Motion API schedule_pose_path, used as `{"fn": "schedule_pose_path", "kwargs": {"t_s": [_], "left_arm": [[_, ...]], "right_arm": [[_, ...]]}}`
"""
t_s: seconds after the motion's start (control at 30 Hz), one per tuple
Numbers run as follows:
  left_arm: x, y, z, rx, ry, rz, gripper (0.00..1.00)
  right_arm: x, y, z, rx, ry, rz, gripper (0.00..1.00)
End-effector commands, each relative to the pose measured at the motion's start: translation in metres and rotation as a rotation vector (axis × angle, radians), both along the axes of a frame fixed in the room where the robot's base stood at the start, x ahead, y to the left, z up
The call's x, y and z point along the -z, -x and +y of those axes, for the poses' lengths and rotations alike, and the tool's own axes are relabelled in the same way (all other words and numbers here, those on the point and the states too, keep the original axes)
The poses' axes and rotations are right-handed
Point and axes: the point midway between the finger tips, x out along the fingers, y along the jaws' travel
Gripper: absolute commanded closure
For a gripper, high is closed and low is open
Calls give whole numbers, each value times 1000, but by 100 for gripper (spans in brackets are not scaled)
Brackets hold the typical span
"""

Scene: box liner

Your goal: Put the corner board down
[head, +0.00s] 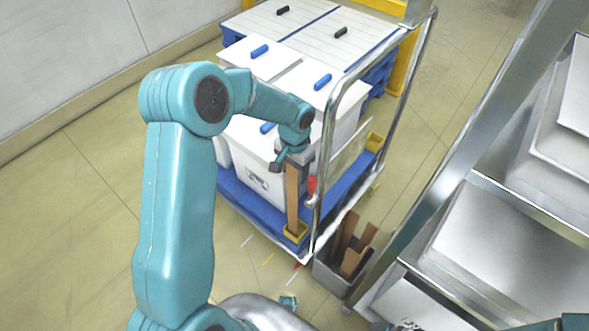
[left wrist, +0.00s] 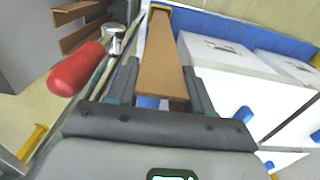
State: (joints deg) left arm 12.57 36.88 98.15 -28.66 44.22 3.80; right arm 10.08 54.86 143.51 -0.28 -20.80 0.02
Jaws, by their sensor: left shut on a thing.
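The corner board (head: 292,200) is a long brown strip, standing nearly upright at the near corner of the blue cart (head: 250,205). Its lower end is at a yellow corner pocket (head: 296,236); whether it is fully seated I cannot tell. My left gripper (head: 291,160) is shut on the board's upper end. In the left wrist view the board (left wrist: 163,55) runs away between the fingers of my left gripper (left wrist: 160,90) towards the yellow pocket (left wrist: 160,6). My right gripper does not show clearly.
White boxes with blue handles (head: 265,70) stand on the cart beside the board. The cart's metal rail (head: 325,140) and a red handle (left wrist: 75,70) are close to the gripper. A grey bin (head: 335,275) holds more brown boards. A metal shelf (head: 490,240) stands at right.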

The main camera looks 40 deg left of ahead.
Motion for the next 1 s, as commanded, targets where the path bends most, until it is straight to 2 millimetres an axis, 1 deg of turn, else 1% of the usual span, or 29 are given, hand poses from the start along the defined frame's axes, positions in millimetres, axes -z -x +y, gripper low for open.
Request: {"fn": "schedule_pose_path", "kwargs": {"t_s": [0.17, 0.3, 0.33, 0.4, 0.67, 0.77, 0.87, 1.0], "left_arm": [[-1, 0, 0, -1, -1, -2, 97], [4, 0, 0, 0, 0, -2, 97], [3, 0, 0, 0, 0, -2, 43], [2, 0, 0, 0, 0, -2, 24], [1, 0, 0, 0, 0, -2, 24], [-5, -1, 0, 0, -1, -2, 24], [-20, -1, 0, -1, -1, -6, 24], [-54, -1, 0, -1, -2, -6, 24]], "right_arm": [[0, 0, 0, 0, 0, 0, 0], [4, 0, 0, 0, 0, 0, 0], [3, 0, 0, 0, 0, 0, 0], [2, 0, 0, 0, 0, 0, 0], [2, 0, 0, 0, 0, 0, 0], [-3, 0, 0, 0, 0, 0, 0], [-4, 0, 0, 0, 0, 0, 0], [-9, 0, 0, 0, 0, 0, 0]]}}
